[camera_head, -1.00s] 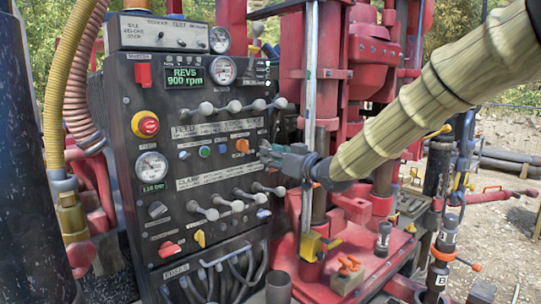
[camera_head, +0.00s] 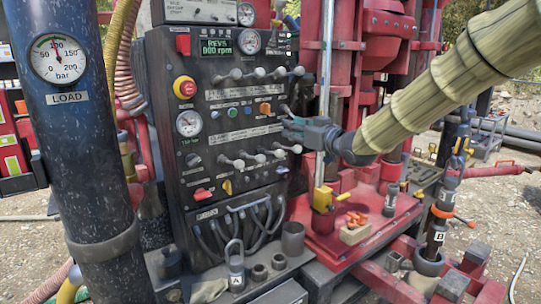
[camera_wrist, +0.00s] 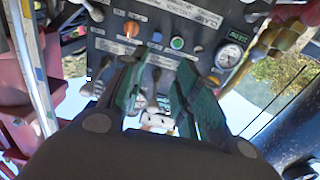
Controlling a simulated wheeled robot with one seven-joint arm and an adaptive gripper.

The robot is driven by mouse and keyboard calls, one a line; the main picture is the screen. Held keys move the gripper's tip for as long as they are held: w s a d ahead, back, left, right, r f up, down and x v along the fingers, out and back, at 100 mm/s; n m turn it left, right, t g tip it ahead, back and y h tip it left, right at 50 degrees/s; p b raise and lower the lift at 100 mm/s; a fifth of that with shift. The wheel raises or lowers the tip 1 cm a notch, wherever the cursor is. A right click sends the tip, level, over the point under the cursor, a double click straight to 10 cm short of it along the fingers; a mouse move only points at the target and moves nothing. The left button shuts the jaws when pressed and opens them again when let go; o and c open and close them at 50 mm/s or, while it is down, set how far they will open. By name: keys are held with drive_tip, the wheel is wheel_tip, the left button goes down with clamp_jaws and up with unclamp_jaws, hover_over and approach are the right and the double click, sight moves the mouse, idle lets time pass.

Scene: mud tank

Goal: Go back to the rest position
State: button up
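My gripper (camera_head: 290,128) is in front of the right side of the black control panel (camera_head: 165,140), near the levers. In the wrist view my gripper (camera_wrist: 158,75) has its two green-grey fingers spread apart with a gap between them. A lever shows in that gap, and no finger is clearly closed on it. The panel appears upside down there. I cannot tell whether a finger touches a lever. An upper row of levers (camera_head: 260,73) and a lower row (camera_head: 238,163) stand out from the panel, with an orange switch (camera_head: 265,107) between them.
A red drill rig (camera_head: 390,60) with a red platform (camera_head: 345,235) stands right of the panel. A thick dark column with a load gauge (camera_head: 57,60) stands close at left. A padlock-shaped part (camera_head: 236,267) and cups (camera_head: 292,240) sit on the low front ledge. Gravel lies at right.

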drive_tip(key=s+d+f+m+g+h, duration=0.1)
drive_tip(key=s+f+m+h, duration=0.15)
drive_tip(key=f, duration=1.15)
drive_tip(key=s+d+f+m+g+h, duration=0.1)
drive_tip(key=s+d+f+g, duration=0.15)
drive_tip(key=f, duration=1.15)
drive_tip(key=s+d+f+m+g+h, duration=0.1)
drive_tip(key=s+f, duration=0.5)
drive_tip(key=f, duration=0.4)
drive_tip(key=s+d+f+m+g+h, duration=0.1)
drive_tip(key=s+d+f+g+h, duration=0.1)
drive_tip(key=s+f, duration=0.7)
drive_tip(key=s+d+f+m+g+h, duration=0.1)
drive_tip(key=s+d+f+g, duration=0.1)
drive_tip(key=s+f, duration=0.6)
drive_tip(key=s+d+f+m+g+h, duration=0.1)
drive_tip(key=s+d+f+g, duration=0.1)
drive_tip(key=s+f, duration=0.7)
drive_tip(key=s+d+f+g+h, duration=0.1)
drive_tip(key=s+d+f+g, duration=0.1)
drive_tip(key=s, duration=0.9)
drive_tip(key=s+d+f+g+h, duration=0.1)
drive_tip(key=s+d+f+g, duration=0.1)
drive_tip(key=s, duration=0.8)
drive_tip(key=shift+s+d+f, duration=0.35)
drive_tip(key=shift+d+f, duration=0.05)
drive_tip(key=shift+f, duration=0.5)
